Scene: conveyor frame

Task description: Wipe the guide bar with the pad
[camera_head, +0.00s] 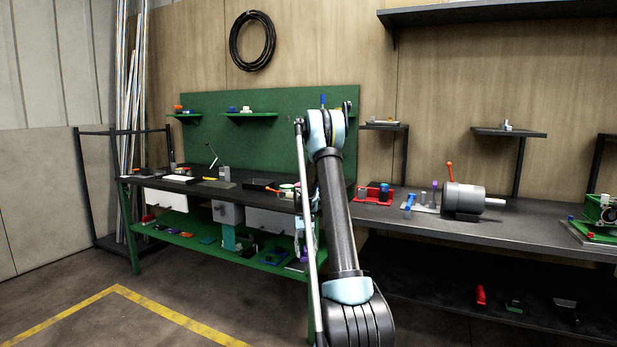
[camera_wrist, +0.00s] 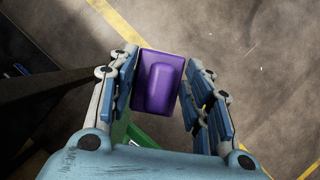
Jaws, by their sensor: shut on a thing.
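A purple pad (camera_wrist: 160,82) with a raised, rounded grip sits between the blue-padded fingers of my gripper (camera_wrist: 163,85) in the wrist view. My gripper is shut on it, with floor visible beyond. In the head view my gripper (camera_head: 304,238) hangs at the front edge of the green workbench, partly hidden by my arm. A small purple patch below it looks like the pad (camera_head: 297,266). I cannot pick out the guide bar with certainty in either view.
The green workbench (camera_head: 128,205) has drawers, a lower shelf and several small items. A dark bench (camera_head: 440,231) at right carries a grey motor-like cylinder (camera_head: 468,199) and a red block (camera_head: 372,194). Open floor with yellow lines (camera_head: 180,318) lies at front left.

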